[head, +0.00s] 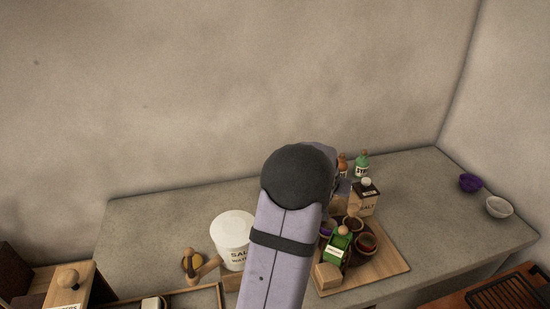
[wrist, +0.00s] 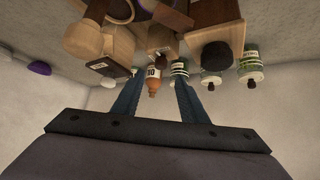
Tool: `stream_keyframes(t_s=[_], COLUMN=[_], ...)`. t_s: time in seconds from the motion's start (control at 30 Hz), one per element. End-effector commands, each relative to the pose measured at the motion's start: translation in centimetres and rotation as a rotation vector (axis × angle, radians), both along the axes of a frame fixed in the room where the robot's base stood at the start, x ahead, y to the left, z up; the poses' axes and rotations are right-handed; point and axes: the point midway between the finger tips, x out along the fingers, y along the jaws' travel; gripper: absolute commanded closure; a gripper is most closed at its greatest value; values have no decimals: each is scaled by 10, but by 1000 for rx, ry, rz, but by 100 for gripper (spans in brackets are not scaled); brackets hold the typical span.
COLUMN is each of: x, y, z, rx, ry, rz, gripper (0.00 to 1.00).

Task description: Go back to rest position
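My gripper (wrist: 158,82) shows in the wrist view as two blue fingers held apart, with nothing gripped between them. An orange-brown bottle (wrist: 153,84) appears in the gap beyond the fingers, apart from both. In the head view my arm crosses the middle of the counter and hides my gripper. The wrist picture is upside down, with the counter items along its top.
A wooden tray (head: 390,272) holds a green box (head: 337,248) and small bowls. A salt box (head: 365,199) and two bottles stand behind. A white salt-water tub (head: 232,230) is left of my arm. Purple (head: 470,183) and white (head: 499,207) bowls sit right. The back-left counter is clear.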

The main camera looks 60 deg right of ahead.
Motion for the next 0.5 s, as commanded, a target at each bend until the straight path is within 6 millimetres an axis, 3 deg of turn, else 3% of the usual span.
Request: stream_keyframes(t_s=[0.13,0.27,0.37,0.5], x=[7,36,72,138], y=[2,13,32,79], z=[0,3,8,19], rx=[-4,-18,-38,-54], ry=[-1,-5,-11,-25], rz=[13,68,142,286], gripper=[61,61,61,61])
